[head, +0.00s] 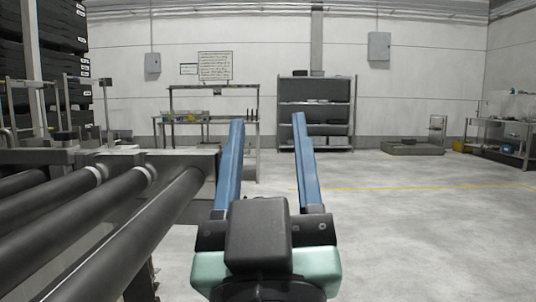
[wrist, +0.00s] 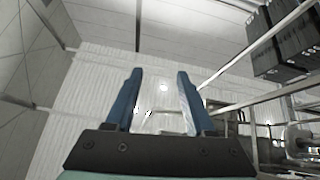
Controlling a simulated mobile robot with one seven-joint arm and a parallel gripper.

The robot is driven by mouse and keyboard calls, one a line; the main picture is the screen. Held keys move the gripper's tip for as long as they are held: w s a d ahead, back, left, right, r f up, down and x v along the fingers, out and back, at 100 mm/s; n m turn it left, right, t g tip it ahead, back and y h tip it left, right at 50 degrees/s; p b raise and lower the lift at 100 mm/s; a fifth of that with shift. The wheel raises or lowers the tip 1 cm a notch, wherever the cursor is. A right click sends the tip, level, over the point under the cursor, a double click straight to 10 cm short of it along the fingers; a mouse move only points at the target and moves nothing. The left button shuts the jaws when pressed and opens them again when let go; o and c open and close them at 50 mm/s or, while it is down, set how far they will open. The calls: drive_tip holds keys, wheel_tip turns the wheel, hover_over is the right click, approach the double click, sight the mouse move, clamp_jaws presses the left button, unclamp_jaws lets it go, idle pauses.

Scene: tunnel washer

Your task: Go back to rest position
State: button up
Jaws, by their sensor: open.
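My gripper (head: 268,120) is in the lower middle of the head view, pointing away from the camera. Its two long blue fingers stand wide apart with nothing between them. In the wrist view my gripper (wrist: 158,75) also shows both fingers apart and empty, against the wall and ceiling. The gripper is just right of the roller conveyor (head: 125,225) and does not appear to hold anything.
Dark rollers fill the lower left. A workbench (head: 195,122) and a grey shelf unit (head: 316,115) stand by the back wall. Another table (head: 500,132) is at the far right. Black stacked crates (head: 60,25) are at upper left. The floor (head: 420,240) at right is clear.

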drive_tip(key=s+r+m+t, duration=0.1)
drive_tip(key=s+r+t, duration=0.1)
drive_tip(key=s+r, duration=0.2)
drive_tip(key=shift+s+r+m, duration=0.3)
drive_tip(key=shift+r, duration=0.1)
